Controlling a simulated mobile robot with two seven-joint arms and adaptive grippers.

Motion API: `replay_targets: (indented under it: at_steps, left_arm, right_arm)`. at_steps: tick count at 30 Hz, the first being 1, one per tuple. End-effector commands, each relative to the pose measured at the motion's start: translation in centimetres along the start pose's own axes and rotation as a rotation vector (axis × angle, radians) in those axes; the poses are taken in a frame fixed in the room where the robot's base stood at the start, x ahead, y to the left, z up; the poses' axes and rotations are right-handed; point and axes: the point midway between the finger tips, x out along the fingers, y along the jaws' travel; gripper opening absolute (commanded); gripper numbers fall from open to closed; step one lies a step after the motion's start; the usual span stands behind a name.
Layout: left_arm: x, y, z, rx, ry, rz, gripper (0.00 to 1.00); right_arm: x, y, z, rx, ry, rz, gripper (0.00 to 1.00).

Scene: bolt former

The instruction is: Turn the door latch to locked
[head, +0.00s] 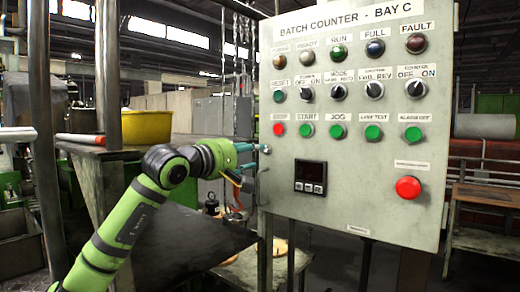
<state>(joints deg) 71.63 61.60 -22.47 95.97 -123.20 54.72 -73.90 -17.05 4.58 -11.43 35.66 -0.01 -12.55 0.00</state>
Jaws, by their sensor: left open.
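The grey control panel (350,235) labelled "BATCH COUNTER - BAY C" fills the right half of the head view. My left arm, green and black, comes in from the lower left. My right gripper is not in view.
The panel face carries lamps, selector knobs (373,90), green buttons (373,132), a small display (310,177) and a large red button (408,187). A yellow tub (147,126) stands behind my left arm. A metal post (108,70) rises at the left.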

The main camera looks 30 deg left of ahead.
Motion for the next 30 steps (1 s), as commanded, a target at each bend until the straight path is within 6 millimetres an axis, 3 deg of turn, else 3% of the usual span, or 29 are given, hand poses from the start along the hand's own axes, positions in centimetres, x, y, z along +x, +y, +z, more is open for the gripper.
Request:
replay_targets:
  at_steps: [3,9,19,20,23,30]
  left_arm:
    - [2.1,0.4,0.1,-0.005,-0.004,-0.001,0.48]
    - [4.2,0.2,0.1,-0.004,-0.004,0.000,0.48]
    - [4.7,0.0,0.1,-0.003,-0.004,0.001,0.48]
    - [4.7,0.0,0.1,-0.003,-0.004,0.001,0.40]
    - [4.7,0.0,0.1,-0.003,-0.004,0.001,0.00]
    - [4.7,0.0,0.1,-0.007,-0.005,0.001,0.00]
  right_arm:
    - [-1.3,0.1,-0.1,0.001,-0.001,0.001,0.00]
    - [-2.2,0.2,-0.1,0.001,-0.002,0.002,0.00]
    - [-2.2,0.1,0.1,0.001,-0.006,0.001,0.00]
    - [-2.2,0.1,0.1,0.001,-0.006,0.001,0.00]
    - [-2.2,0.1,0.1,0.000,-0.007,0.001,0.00]
    - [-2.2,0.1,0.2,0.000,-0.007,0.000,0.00]
